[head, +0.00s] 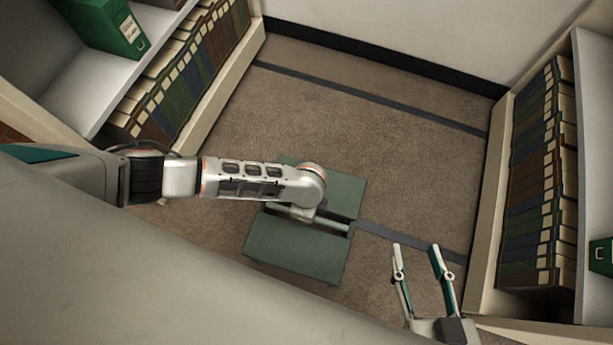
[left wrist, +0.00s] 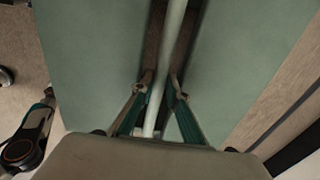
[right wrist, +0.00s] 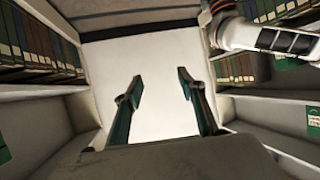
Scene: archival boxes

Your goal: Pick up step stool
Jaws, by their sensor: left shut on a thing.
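The green step stool (head: 300,245) stands on the carpet between the shelves in the head view. A pale bar (head: 333,224) runs across the slot in its top. My left arm reaches over it and hides part of the stool and the left gripper's fingertips there. In the left wrist view my left gripper (left wrist: 158,88) is shut on the pale bar (left wrist: 172,50) of the stool, with green panels (left wrist: 90,50) on both sides. My right gripper (head: 416,247) is open and empty, to the right of the stool; its spread fingers also show in the right wrist view (right wrist: 157,90).
Shelves of bound volumes stand on the left (head: 185,75) and right (head: 540,180). A green box (head: 105,25) sits on the upper left shelf. A wall closes the far end. Carpet (head: 390,160) beyond the stool is clear, crossed by dark strips.

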